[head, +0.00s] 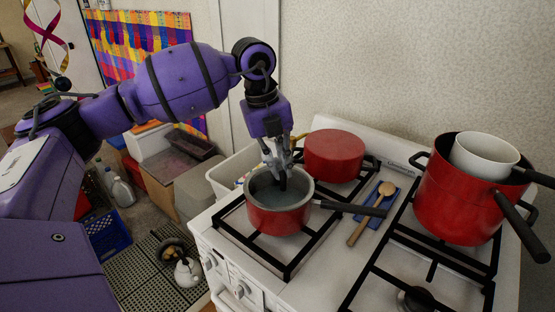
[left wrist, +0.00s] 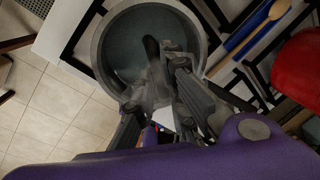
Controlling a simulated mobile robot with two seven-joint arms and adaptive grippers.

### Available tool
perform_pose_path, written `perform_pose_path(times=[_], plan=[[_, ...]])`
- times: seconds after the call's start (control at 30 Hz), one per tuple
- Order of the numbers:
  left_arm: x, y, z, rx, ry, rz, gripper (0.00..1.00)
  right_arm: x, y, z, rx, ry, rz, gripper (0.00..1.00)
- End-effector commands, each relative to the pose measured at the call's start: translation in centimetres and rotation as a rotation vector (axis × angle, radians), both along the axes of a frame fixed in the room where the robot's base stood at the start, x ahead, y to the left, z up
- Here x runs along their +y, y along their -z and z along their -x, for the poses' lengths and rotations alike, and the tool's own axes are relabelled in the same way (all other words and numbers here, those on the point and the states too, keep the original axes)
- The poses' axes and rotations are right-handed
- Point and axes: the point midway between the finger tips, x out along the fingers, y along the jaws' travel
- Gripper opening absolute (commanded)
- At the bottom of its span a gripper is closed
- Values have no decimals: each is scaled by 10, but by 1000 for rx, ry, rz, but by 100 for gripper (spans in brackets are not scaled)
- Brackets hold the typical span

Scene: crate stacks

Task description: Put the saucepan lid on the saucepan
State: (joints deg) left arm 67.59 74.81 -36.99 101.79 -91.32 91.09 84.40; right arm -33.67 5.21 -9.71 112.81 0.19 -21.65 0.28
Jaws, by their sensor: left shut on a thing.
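The red saucepan (head: 275,220) stands upright on the front left burner of the white stove, its black handle pointing right. The saucepan lid (head: 262,186) looks like a grey, glassy disc with a pale rim at the saucepan's mouth. In the left wrist view the lid (left wrist: 122,50) shows as a dark teal round inside a grey ring. My left gripper (head: 281,174) points down over it, shut on the lid's dark knob. The fingers partly hide the knob and lid, so I cannot tell whether the lid is fully seated. My right gripper is not in view.
A red round pot (head: 335,152) sits behind the saucepan. A wooden spoon (head: 366,222) lies to the right, by a blue spoon rest (head: 378,195). A large red pot (head: 455,210) holding a white pot (head: 484,157) stands on the right, black handles sticking out. A wall rises behind the stove.

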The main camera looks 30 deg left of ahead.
Motion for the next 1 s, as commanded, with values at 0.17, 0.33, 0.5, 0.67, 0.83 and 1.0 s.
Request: perform_pose_path(times=[0.17,0.33,0.5,0.67,0.83,1.0], plan=[[0,-1,0,-2,0,1,0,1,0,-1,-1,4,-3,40],[0,0,0,-2,0,1,0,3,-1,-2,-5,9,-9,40],[0,1,0,-3,0,1,0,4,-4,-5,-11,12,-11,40],[0,2,0,-2,0,1,0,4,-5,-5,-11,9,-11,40],[0,2,0,-2,0,1,19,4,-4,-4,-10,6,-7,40],[0,2,0,-1,0,1,33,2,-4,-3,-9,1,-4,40]])
